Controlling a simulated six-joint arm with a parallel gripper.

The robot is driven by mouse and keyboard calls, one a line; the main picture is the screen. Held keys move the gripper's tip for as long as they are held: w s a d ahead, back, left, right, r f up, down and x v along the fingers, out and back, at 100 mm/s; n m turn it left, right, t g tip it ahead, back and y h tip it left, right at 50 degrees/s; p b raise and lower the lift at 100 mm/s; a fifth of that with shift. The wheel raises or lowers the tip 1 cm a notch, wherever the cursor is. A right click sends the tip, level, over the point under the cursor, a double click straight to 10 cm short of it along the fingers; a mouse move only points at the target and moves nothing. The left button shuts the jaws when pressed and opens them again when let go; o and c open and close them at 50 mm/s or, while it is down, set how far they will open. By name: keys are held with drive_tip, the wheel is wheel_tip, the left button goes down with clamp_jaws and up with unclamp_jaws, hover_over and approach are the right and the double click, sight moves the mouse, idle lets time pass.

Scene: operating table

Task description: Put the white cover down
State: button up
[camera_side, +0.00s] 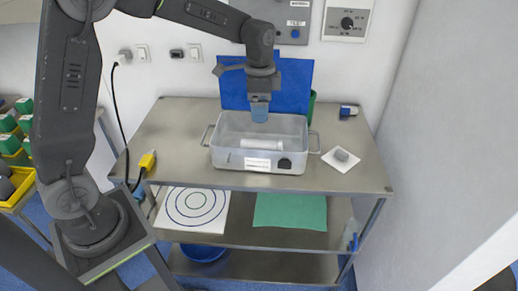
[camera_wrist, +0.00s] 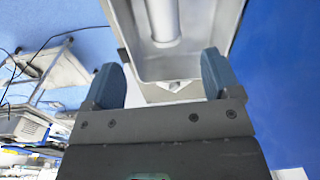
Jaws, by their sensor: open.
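A white cylinder (camera_side: 262,144) lies in the metal tray (camera_side: 228,157) on the upper shelf; in the wrist view the cylinder (camera_wrist: 163,20) shows at the top, cut off by the frame. I cannot tell whether it is the white cover. My gripper (camera_side: 260,112) hangs over the back part of the tray, above and behind the cylinder. In the wrist view my gripper (camera_wrist: 162,75) has its two blue fingers wide apart with nothing between them, near the tray's end wall. A white square (camera_side: 342,159) with a grey lump on it lies right of the tray.
A blue upright panel (camera_side: 295,88) stands close behind the tray. A small blue-and-white item (camera_side: 348,111) sits at the back right. A yellow item (camera_side: 147,161) is at the left edge. The steel top (camera_side: 172,128) left of the tray is clear.

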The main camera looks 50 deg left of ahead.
sight(261, 143)
drive_tip(key=f, duration=0.6)
drive_tip(key=w+f, duration=0.1)
drive_tip(key=f, duration=0.3)
drive_tip(key=shift+a, duration=0.15)
drive_tip(key=shift+s+a+f, duration=0.1)
drive_tip(key=shift+s+f, duration=0.05)
drive_tip(key=shift+f, duration=1.15)
drive_tip(key=shift+s+f, duration=0.1)
drive_tip(key=shift+f, duration=1.15)
drive_tip(key=c, duration=1.1)
